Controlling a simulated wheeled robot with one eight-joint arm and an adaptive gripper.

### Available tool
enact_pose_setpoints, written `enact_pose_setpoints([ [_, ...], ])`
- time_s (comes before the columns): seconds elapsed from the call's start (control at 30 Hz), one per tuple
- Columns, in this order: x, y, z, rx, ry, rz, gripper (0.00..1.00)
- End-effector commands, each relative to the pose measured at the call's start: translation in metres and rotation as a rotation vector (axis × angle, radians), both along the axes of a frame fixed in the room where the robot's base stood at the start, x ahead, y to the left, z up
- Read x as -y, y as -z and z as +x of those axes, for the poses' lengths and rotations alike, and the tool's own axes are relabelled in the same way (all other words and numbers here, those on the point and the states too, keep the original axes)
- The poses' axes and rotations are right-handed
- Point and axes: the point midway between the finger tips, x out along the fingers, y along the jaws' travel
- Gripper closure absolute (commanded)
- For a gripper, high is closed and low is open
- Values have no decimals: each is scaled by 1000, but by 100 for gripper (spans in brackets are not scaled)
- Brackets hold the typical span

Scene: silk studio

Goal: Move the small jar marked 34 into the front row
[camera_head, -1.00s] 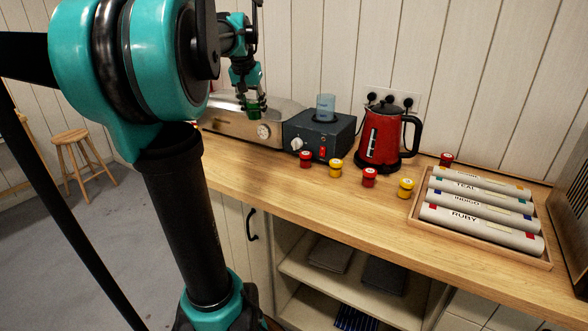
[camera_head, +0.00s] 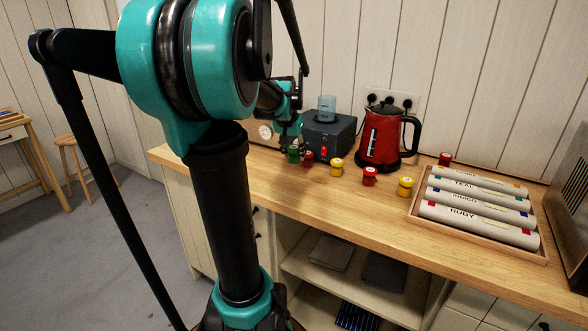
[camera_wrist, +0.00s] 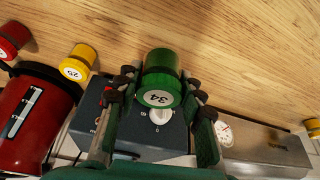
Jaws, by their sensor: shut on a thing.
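The small green jar marked 34 (camera_wrist: 162,70) is between the two fingers of my gripper (camera_wrist: 160,88) in the wrist view, its number facing the camera. My gripper is shut on it. Whether the jar touches the wood is unclear. The front row continues rightward with a yellow jar (camera_head: 337,167), a red jar (camera_head: 370,177) and another yellow jar (camera_head: 405,187). The yellow jar in the wrist view (camera_wrist: 77,62) is marked 25.
A dark box with a knob (camera_head: 328,137) and a red kettle (camera_head: 380,140) stand behind the row. A tray (camera_head: 480,243) of labelled rolls lies right, with a red jar (camera_head: 445,159) behind it. The counter (camera_head: 300,200) before the row is clear.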

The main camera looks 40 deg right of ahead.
Motion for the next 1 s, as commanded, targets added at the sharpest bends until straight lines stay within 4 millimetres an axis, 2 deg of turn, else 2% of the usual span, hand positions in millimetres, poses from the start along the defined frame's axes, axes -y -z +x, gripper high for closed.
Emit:
enact_pose_setpoints([
  [0.1, 0, 17, 0, 0, 0, 0, 92],
  [0.27, 0, 27, 0, 0, 0, 0, 92],
  [0.5, 0, 57, 0, 0, 0, 0, 92],
  [0.97, 0, 65, 0, 0, 0, 0, 92],
  [1.0, 0, 64, 0, 0, 0, 0, 57],
])
